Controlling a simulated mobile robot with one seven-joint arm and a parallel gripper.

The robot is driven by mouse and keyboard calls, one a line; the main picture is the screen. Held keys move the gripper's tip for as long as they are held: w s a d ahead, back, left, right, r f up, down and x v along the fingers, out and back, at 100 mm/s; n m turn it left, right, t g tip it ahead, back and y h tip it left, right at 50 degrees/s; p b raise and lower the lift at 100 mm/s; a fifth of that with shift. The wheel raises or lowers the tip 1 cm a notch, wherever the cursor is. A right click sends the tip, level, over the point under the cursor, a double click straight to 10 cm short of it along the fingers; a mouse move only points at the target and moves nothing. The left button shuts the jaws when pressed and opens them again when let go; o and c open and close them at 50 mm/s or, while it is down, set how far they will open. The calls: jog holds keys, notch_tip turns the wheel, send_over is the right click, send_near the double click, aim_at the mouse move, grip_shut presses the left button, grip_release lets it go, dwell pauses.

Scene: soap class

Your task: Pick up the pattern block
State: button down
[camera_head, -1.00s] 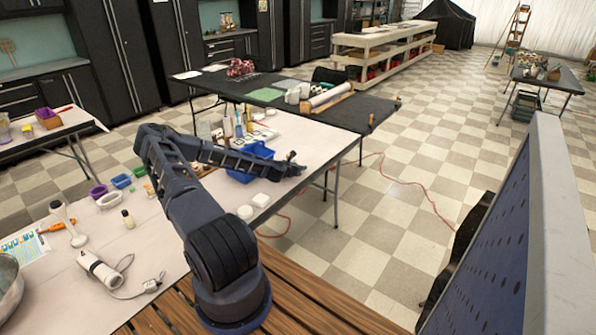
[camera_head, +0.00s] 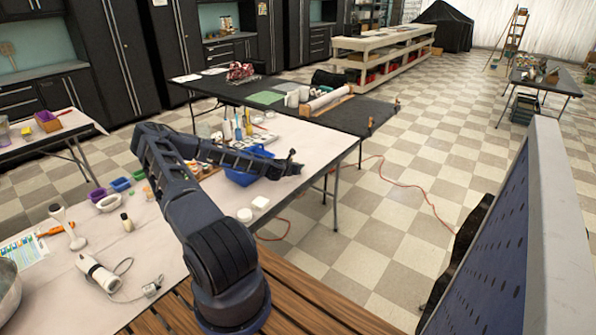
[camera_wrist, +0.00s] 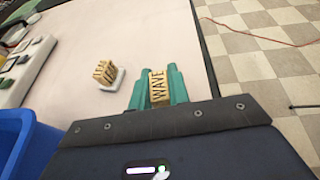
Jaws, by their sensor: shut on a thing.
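A light wooden block with dark raised letters reading "WAVE" (camera_wrist: 158,87) is the pattern block. It stands between the green fingers of my gripper (camera_wrist: 158,88) in the wrist view, and the fingers are shut on its two sides. In the head view my gripper (camera_head: 291,160) is at the end of my dark arm, over the right part of the light table (camera_head: 310,140). The block is too small there to make out clearly. I cannot tell from the wrist view how high the block is above the table.
A second lettered wooden block (camera_wrist: 104,73) is on a white piece (camera_wrist: 115,80) left of my gripper. A blue bin (camera_wrist: 28,140) stands at lower left in the wrist view. Bottles (camera_head: 238,125) stand behind my arm. The table's right edge is close, with checkered floor beyond.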

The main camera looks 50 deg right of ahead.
notch_tip(320, 180, up, 18)
jog(key=shift+f, duration=0.25)
jog(key=shift+w, duration=0.1)
